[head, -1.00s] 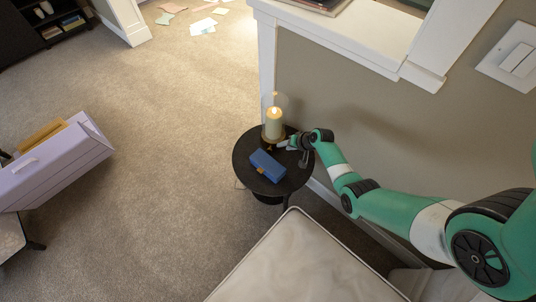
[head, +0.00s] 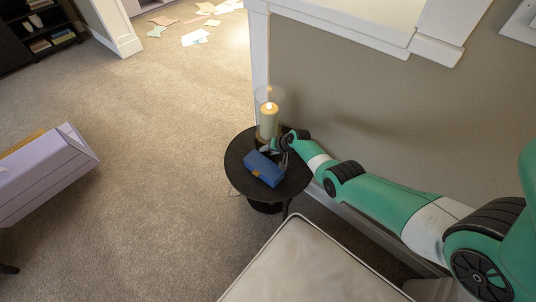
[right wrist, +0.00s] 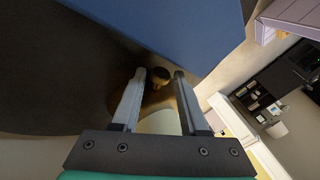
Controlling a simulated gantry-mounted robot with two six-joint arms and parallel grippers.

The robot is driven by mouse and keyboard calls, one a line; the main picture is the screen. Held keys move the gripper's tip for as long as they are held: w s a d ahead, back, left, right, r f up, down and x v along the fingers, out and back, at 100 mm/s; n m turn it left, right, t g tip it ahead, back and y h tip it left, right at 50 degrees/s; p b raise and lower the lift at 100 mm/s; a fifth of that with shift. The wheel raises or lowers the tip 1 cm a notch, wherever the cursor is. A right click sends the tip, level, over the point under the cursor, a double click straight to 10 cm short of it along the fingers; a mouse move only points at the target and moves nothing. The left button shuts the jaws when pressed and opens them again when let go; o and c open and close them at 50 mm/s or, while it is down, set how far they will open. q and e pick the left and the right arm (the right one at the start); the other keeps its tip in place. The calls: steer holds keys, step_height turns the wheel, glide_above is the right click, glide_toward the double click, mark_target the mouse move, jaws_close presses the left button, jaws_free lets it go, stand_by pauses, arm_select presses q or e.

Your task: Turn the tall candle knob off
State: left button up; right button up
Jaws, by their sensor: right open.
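The tall candle (head: 268,123) stands lit inside a clear glass on the round dark side table (head: 236,165). A small round brass knob (right wrist: 159,76) shows in the right wrist view at the candle's base. My right gripper (right wrist: 160,73) is open, with one fingertip on each side of the knob in that view; I cannot tell whether either touches it. My left gripper is not in view.
The blue box (head: 264,168) lies on the table close to my right gripper and fills the top of the wrist view (right wrist: 180,25). A wall (head: 340,90) stands behind the table. A pale cushioned seat (head: 300,265) is in front. Open carpet lies to the left.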

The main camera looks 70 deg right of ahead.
jaws_close()
steer(key=shift+w+g+b, duration=0.25)
steer(key=shift+g+b, duration=0.15)
steer(key=shift+g, duration=0.4)
steer(key=shift+w+a+f+n+g+h+b, duration=0.1)
steer(key=shift+n+g+h+b, duration=0.2)
steer(key=shift+g+b, duration=0.7)
steer(key=shift+r+g+b, duration=0.2)
steer(key=shift+g+b, duration=0.1)
steer(key=shift+r, duration=0.1)
